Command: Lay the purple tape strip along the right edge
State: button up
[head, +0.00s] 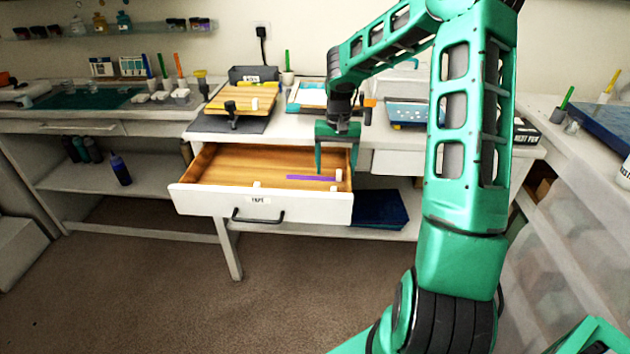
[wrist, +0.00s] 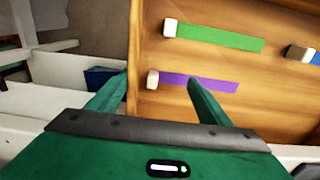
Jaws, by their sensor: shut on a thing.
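The purple tape strip (head: 310,177) lies in the open drawer (head: 262,203), with a small white block (head: 339,174) at its right end. In the wrist view the strip (wrist: 205,84) runs right from its white block (wrist: 153,79). My gripper (head: 336,165) points down into the drawer; in the wrist view its fingers (wrist: 157,79) stand either side of the block end, shut on the strip's block. A wooden board (head: 238,100) lies on the bench behind the drawer, with a yellow strip (head: 258,84) along its far edge and a dark clamp (head: 231,108) at its front.
In the wrist view a green strip (wrist: 220,37) and a blue piece (wrist: 312,57) lie in the same drawer. A framed tray (head: 307,95) and a blue speckled panel (head: 408,113) stand on the bench. The floor in front is clear.

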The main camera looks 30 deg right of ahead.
jog(key=shift+w+a+r, duration=0.15)
jog(key=shift+a+r, duration=0.05)
jog(key=shift+r, duration=0.45)
jog(key=shift+w+a+r, duration=0.15)
jog(key=shift+a+r, duration=0.05)
jog(key=shift+r, duration=0.4)
jog(key=o, duration=1)
jog(key=shift+s+d+f, duration=0.1)
jog(key=shift+s+d, duration=0.05)
notch_tip(320, 180, up, 11)
jog(key=shift+f, duration=0.1)
